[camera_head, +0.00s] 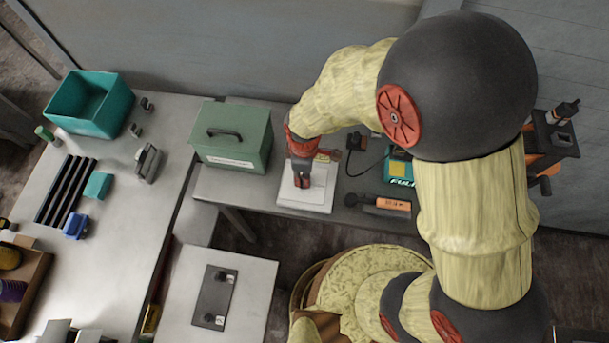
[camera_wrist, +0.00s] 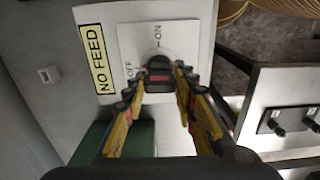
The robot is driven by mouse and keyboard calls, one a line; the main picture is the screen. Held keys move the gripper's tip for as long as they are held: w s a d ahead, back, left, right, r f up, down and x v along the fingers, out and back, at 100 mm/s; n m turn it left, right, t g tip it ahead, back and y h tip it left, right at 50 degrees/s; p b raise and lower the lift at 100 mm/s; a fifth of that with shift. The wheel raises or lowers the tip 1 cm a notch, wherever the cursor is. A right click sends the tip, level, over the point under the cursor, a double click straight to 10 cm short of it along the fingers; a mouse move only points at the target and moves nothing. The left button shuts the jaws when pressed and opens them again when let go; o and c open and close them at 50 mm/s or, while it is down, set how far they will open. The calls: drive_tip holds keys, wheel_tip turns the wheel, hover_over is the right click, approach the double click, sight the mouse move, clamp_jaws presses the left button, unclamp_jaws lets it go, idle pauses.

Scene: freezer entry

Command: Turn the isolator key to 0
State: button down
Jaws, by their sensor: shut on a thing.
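The isolator panel is a white plate (camera_wrist: 130,40) marked ON and OFF, with a yellow NO FEED label (camera_wrist: 95,58) beside it. The isolator key (camera_wrist: 160,72), dark with a reddish band, sits in the round hub on this plate. My gripper (camera_wrist: 161,80) is shut on the key, one finger on each side. Which mark the key points to cannot be told. In the head view my gripper (camera_head: 302,180) reaches down onto the white isolator box (camera_head: 309,205), and the key is hidden.
A green case (camera_head: 235,150) with a black handle stands left of the isolator box. An orange-ended tool (camera_head: 390,203) and a green-yellow box (camera_head: 397,172) lie to its right. A dark plate with two knobs (camera_head: 213,297) is on the nearer table.

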drive_tip(key=shift+s+d+f, duration=0.15)
drive_tip(key=c, duration=1.9)
unclamp_jaws()
drive_tip(key=o, duration=0.6)
drive_tip(key=shift+c, duration=0.2)
drive_tip(key=shift+o, duration=0.8)
drive_tip(key=o, duration=0.4)
drive_tip(key=shift+c, duration=0.2)
drive_tip(key=shift+o, duration=0.3)
drive_tip(key=shift+w+r, duration=0.2)
drive_tip(key=shift+r, duration=0.1)
